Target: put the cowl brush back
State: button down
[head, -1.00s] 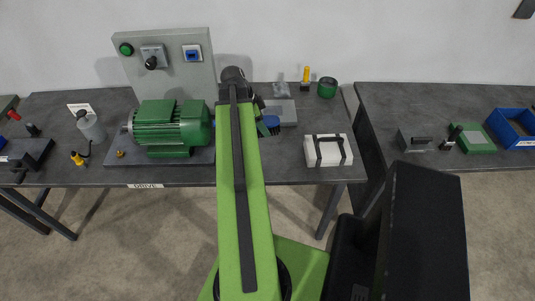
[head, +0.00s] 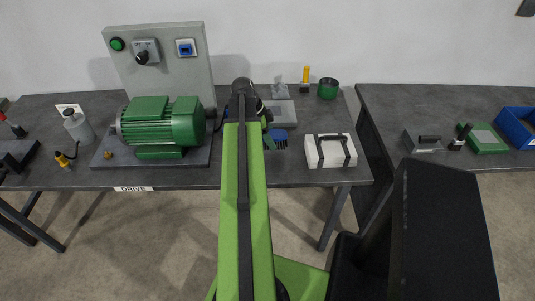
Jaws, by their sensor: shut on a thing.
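The cowl brush (head: 280,139) shows as a blue, bristle-edged piece just right of my arm, over the middle of the table. My gripper (head: 265,120) is mostly hidden behind my own dark wrist and green arm. It is shut on the brush. The brush's handle is largely hidden, and I cannot tell whether the bristles touch the tabletop. A flat grey tray or plate (head: 288,117) lies just behind the brush.
A green motor (head: 162,124) on a dark plate stands left, before a grey control panel (head: 160,65). A white case with black straps (head: 330,151) lies right. A green cup (head: 328,88) and a yellow-handled tool (head: 306,75) stand behind. A second table (head: 460,105) is at right.

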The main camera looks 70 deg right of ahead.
aim_at(268, 152)
jog(key=shift+w+f, duration=0.3)
jog(key=shift+w, duration=0.2)
notch_tip(268, 152, down, 4)
jog(key=b, duration=0.4)
jog(key=shift+f, duration=0.15)
jog(key=shift+r, duration=0.2)
jog(key=shift+f, duration=0.1)
jog(key=c, duration=0.5)
grip_release()
